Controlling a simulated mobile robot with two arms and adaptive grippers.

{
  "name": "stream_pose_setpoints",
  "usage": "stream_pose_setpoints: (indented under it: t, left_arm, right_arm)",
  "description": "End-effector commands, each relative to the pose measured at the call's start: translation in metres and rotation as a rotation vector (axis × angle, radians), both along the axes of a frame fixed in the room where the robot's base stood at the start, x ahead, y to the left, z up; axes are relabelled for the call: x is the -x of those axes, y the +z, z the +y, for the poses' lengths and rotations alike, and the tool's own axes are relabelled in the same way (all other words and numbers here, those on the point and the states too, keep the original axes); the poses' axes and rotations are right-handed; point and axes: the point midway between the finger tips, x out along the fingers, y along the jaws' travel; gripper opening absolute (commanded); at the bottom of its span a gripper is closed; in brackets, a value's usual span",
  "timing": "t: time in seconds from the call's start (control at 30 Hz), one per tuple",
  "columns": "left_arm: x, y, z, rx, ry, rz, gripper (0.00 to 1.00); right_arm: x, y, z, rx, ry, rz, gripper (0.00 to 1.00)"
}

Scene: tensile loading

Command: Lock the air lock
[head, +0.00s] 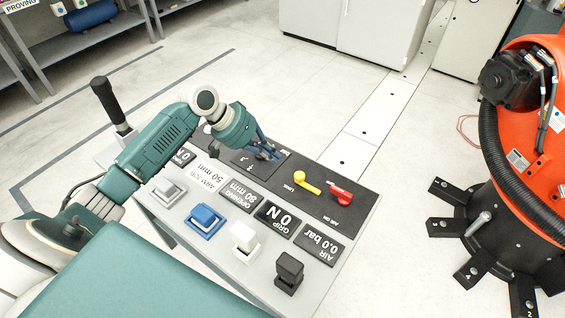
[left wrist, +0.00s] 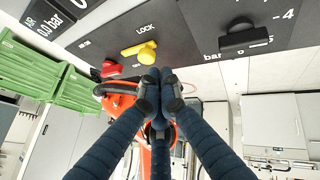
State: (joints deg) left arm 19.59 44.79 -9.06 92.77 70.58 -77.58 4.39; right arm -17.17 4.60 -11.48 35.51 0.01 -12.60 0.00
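The yellow lock handle (head: 306,182), marked LOCK, sits on the dark strip of the control panel (head: 333,212). In the left wrist view the yellow handle (left wrist: 140,52) is just beyond the fingertips. A red handle (head: 340,194), marked AIR ON, is beside it on the right in the head view; it also shows in the left wrist view (left wrist: 111,69). My left gripper (head: 268,155) is over the panel, left of the yellow handle. In the left wrist view its dark blue fingers (left wrist: 160,90) are drawn together with nothing between them. My right gripper is out of view.
A black knob (left wrist: 246,38) is on the panel near the bar scale. Grey, blue, white and black switches (head: 207,219) line the near edge under readout plates. An orange robot arm (head: 535,130) on a black base stands at the right. Floor beyond the panel is clear.

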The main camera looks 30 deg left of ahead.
Motion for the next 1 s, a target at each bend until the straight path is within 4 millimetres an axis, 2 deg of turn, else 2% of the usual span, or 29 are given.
stream_pose_setpoints:
  t: [0.1,0.3,0.87,1.0]
  left_arm:
    - [0.008,0.017,0.010,-0.003,0.000,-0.001,0.00]
    - [0.015,0.032,0.018,0.000,0.000,0.000,0.00]
    - [0.016,0.034,0.018,0.001,0.000,0.000,0.00]
    - [0.016,0.047,0.018,0.001,-0.001,0.000,0.00]
  right_arm:
    - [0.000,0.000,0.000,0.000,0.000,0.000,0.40]
    - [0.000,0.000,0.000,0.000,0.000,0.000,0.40]
    - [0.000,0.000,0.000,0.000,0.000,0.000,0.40]
    - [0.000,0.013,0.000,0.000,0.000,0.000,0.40]
